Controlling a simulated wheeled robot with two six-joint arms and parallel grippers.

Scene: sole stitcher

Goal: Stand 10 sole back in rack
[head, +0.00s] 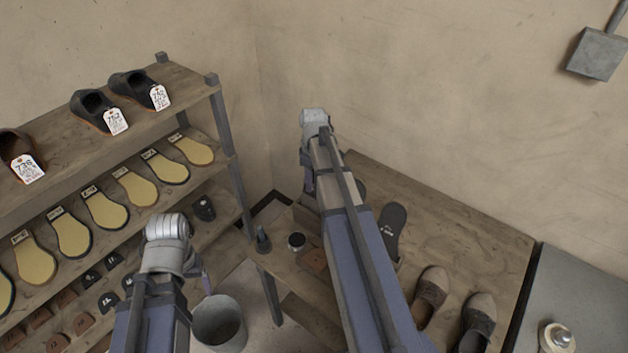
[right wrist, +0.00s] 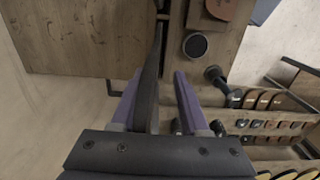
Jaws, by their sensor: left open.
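A long dark strip (right wrist: 150,85), which looks like a sole seen edge-on, lies between the purple fingers of my right gripper (right wrist: 157,85) in the right wrist view. It sits close to the left finger, with a gap on the right; I cannot tell if it is gripped. In the head view my right gripper (head: 309,182) is over the table, mostly hidden by its arm. The rack (head: 228,142) at left carries yellow-faced soles (head: 104,210). My left gripper (head: 201,278) is open in front of it, fingers mostly hidden.
Tagged shoes (head: 92,108) stand on the rack's top. A grey bucket (head: 219,322) is below. The wooden table (head: 470,235) holds a pair of brown shoes (head: 432,290) and a small round dark tin (head: 296,240). A grey surface (head: 590,300) is at far right.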

